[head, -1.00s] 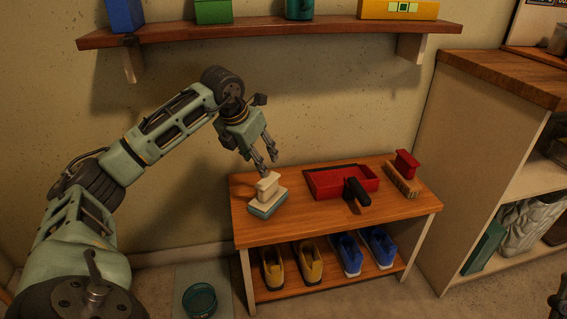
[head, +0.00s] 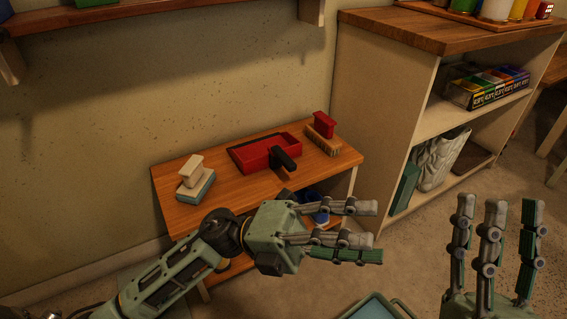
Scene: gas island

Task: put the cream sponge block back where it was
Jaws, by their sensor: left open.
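The cream sponge block (head: 195,184), with a cream grip on top and a blue-grey lower layer, stands upright on the left end of the low wooden bench (head: 172,211). No gripper touches it. My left gripper (head: 365,232) is open and empty in front of the bench, to the right of the sponge block, with its fingers pointing right. My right gripper (head: 498,222) is at the lower right with its fingers pointing up and spread apart, and nothing is between them.
A red dustpan (head: 244,158) with a black handle and a red-handled brush (head: 323,133) sit on the bench. A shelf unit (head: 377,110) stands to the right. A blue tray (head: 376,307) shows at the bottom edge.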

